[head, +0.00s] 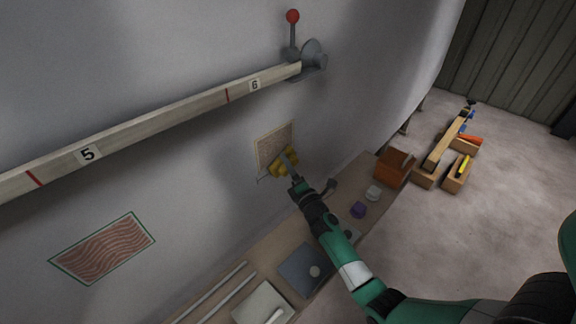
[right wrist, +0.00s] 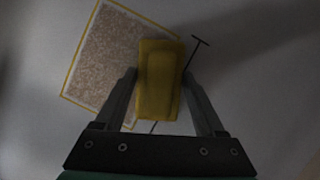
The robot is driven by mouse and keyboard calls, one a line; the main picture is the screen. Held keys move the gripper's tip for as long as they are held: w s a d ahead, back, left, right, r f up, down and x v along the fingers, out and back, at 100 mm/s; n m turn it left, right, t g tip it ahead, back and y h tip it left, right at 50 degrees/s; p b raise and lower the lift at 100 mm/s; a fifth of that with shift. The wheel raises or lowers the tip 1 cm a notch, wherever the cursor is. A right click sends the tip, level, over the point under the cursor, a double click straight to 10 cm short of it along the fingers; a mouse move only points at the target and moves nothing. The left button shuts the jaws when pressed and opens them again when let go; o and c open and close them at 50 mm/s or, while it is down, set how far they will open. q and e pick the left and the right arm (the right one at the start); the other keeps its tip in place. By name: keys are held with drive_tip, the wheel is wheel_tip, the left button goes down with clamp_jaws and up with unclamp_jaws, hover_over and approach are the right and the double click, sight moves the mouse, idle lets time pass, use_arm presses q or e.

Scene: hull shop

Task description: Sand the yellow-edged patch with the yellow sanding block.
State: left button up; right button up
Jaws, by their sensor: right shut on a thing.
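The yellow-edged patch (head: 269,145) is a tilted rectangle with a speckled brown face on the grey hull wall. It also shows in the right wrist view (right wrist: 104,58). My right gripper (head: 291,170) is shut on the yellow sanding block (head: 279,164), which shows between the two fingers in the right wrist view (right wrist: 158,80). The block overlaps the patch's lower right part in both views and hides that part. I cannot tell whether the block touches the wall. My left gripper is not in view.
A green-edged patch (head: 103,248) with wavy stripes lies lower left on the hull. A numbered wooden batten (head: 150,128) runs above, ending at a red-knobbed clamp (head: 293,40).

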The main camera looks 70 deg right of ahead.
drive_tip(key=shift+s+a, duration=0.15)
drive_tip(key=shift+s, duration=0.3)
drive_tip(key=shift+s+p, duration=0.2)
drive_tip(key=shift+p, duration=0.1)
drive_tip(key=s, duration=0.1)
drive_tip(key=s+a+p, duration=0.1)
drive_tip(key=s, duration=0.1)
drive_tip(key=shift+s+a+r+p, duration=0.1)
drive_tip(key=shift+s+a+p, duration=0.05)
drive_tip(key=shift+p, duration=0.15)
drive_tip(key=shift+s+a, duration=0.25)
drive_tip(key=shift+s, duration=0.25)
